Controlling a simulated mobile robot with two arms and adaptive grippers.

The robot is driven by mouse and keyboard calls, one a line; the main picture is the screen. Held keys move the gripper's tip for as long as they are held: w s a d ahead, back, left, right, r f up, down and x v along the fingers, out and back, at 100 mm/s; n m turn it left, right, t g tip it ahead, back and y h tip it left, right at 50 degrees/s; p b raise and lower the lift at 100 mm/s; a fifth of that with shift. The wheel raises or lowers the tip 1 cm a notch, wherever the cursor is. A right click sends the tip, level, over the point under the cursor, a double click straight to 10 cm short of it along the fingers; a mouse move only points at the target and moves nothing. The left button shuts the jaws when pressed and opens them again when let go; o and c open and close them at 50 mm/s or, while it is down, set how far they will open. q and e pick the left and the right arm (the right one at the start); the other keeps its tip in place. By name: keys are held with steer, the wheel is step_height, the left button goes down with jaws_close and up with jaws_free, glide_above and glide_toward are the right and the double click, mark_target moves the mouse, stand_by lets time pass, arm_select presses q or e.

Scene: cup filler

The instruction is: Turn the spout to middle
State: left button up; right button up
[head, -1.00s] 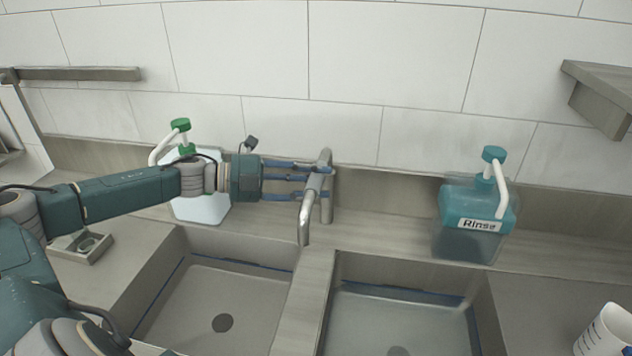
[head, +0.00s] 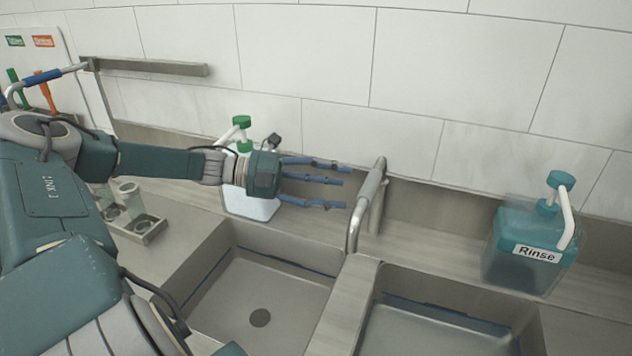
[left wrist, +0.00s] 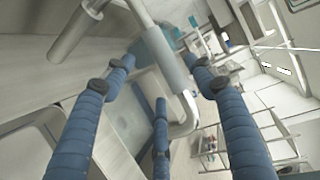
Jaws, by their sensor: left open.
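The grey metal faucet spout (head: 365,200) stands behind the two sinks. Its bent-down tip is by the back end of the divider (head: 342,300) between the basins. My left gripper (head: 346,186) reaches in from the left, its blue fingers spread open and empty. The fingertips are just left of the spout, with a small gap in the head view. In the left wrist view the spout (left wrist: 166,52) runs beyond the open fingers (left wrist: 160,75), and the faucet post (left wrist: 75,33) is at upper left. Contact with the spout cannot be told there. My right gripper is not in view.
A white bottle with a green pump (head: 250,205) stands behind my left gripper. A teal Rinse bottle (head: 530,250) stands at the right. The left basin (head: 265,285) and right basin (head: 430,330) lie in front. A small tray (head: 145,232) with glass vessels is at the left.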

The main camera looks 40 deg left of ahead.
arm_select(q)
steer(key=v, duration=0.4)
steer(key=shift+s+a+r, duration=0.1)
steer(key=shift+s+a, duration=0.05)
steer(key=shift+s, duration=0.05)
stand_by(0.3)
